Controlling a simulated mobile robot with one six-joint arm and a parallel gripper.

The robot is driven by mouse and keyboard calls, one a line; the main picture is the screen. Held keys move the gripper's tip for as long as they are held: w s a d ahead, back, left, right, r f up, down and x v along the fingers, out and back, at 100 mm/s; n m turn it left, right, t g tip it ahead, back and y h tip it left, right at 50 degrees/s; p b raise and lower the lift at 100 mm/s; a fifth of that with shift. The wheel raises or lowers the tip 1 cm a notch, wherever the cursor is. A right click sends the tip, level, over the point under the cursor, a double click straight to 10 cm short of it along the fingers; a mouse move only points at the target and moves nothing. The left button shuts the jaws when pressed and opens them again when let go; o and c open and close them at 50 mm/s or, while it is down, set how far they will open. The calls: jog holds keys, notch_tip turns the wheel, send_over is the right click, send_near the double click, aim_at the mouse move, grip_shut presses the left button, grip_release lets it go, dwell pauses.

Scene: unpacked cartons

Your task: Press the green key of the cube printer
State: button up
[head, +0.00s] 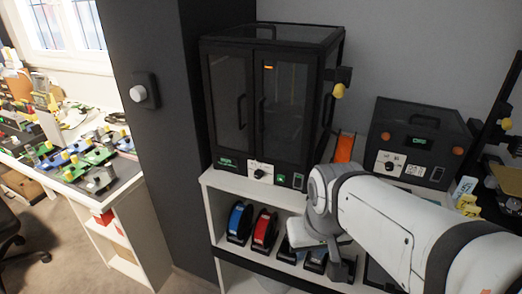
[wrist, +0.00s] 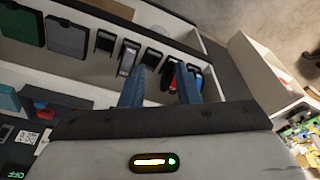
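The cube printer (head: 228,100) is a tall black cabinet with two glazed doors, standing on a white shelf unit. I cannot make out the green key in the wrist view.
A second black machine (head: 415,140) with a dial and orange knobs stands to the right.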

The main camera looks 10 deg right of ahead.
grip_shut()
dwell(1.3)
